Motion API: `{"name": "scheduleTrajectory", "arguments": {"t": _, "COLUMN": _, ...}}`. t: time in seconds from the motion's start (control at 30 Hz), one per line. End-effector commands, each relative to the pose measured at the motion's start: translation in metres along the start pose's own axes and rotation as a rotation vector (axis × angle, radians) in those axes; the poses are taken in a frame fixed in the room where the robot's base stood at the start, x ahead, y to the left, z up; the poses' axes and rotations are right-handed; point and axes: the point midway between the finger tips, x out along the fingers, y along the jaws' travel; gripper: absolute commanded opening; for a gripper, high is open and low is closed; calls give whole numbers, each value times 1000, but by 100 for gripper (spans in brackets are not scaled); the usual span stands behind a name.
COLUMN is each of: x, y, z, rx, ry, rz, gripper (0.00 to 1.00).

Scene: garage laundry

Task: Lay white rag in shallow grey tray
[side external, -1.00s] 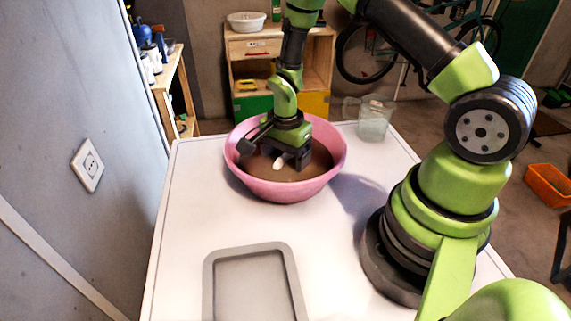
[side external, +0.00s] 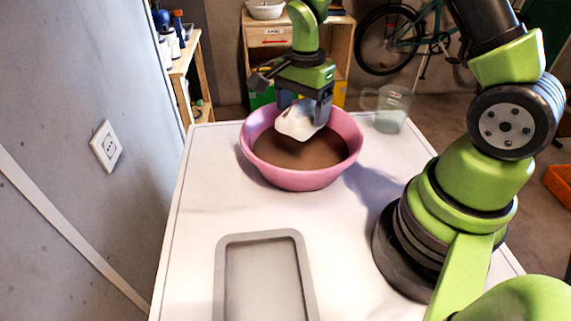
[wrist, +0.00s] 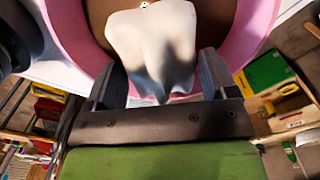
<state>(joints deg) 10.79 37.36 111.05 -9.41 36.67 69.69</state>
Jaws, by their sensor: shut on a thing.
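The white rag (side external: 301,120) hangs bunched from my gripper (side external: 304,103), which is shut on it above the pink basin (side external: 300,180). The rag also shows in the wrist view (wrist: 155,45), between the two fingers, with greyish patches on it. The basin holds murky brown water (side external: 300,152). The shallow grey tray (side external: 232,285) lies flat and empty on the white table in front of the basin; its near end is cut off by the picture edge.
A clear measuring jug (side external: 391,110) stands on the table right of the basin, near the far edge. The white table top (side external: 205,195) is bare between basin and tray. A wall with a socket (side external: 106,147) is at the left.

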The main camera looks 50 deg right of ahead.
Motion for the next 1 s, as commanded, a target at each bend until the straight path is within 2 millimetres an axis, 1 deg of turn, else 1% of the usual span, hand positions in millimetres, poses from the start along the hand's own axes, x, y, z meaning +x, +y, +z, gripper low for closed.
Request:
{"name": "scheduleTrajectory", "arguments": {"t": 0.07, "x": -4, "y": 0, "z": 2, "rx": -7, "ry": 0, "rz": -2, "gripper": 51}}
{"name": "scheduleTrajectory", "arguments": {"t": 0.17, "x": -5, "y": -1, "z": 16, "rx": -40, "ry": 0, "rz": -1, "gripper": 51}}
{"name": "scheduleTrajectory", "arguments": {"t": 0.27, "x": -4, "y": -1, "z": 45, "rx": -112, "ry": 0, "rz": 0, "gripper": 51}}
{"name": "scheduleTrajectory", "arguments": {"t": 0.37, "x": -5, "y": 4, "z": 86, "rx": -214, "ry": 0, "rz": 0, "gripper": 51}}
{"name": "scheduleTrajectory", "arguments": {"t": 0.4, "x": -5, "y": 8, "z": 104, "rx": -260, "ry": 0, "rz": -1, "gripper": 51}}
{"name": "scheduleTrajectory", "arguments": {"t": 0.43, "x": -5, "y": 12, "z": 118, "rx": -294, "ry": 0, "rz": -1, "gripper": 51}}
{"name": "scheduleTrajectory", "arguments": {"t": 0.5, "x": -5, "y": 23, "z": 147, "rx": -371, "ry": 0, "rz": 0, "gripper": 51}}
{"name": "scheduleTrajectory", "arguments": {"t": 0.57, "x": -5, "y": 35, "z": 171, "rx": -438, "ry": 0, "rz": 0, "gripper": 51}}
{"name": "scheduleTrajectory", "arguments": {"t": 0.6, "x": -5, "y": 44, "z": 186, "rx": -482, "ry": 0, "rz": 0, "gripper": 51}}
{"name": "scheduleTrajectory", "arguments": {"t": 0.7, "x": -5, "y": 68, "z": 218, "rx": -583, "ry": -1, "rz": 0, "gripper": 51}}
{"name": "scheduleTrajectory", "arguments": {"t": 0.83, "x": -5, "y": 97, "z": 247, "rx": -689, "ry": -1, "rz": -1, "gripper": 51}}
{"name": "scheduleTrajectory", "arguments": {"t": 0.9, "x": -5, "y": 109, "z": 257, "rx": -728, "ry": -1, "rz": 0, "gripper": 51}}
{"name": "scheduleTrajectory", "arguments": {"t": 1.0, "x": -5, "y": 121, "z": 265, "rx": -766, "ry": -1, "rz": 0, "gripper": 51}}
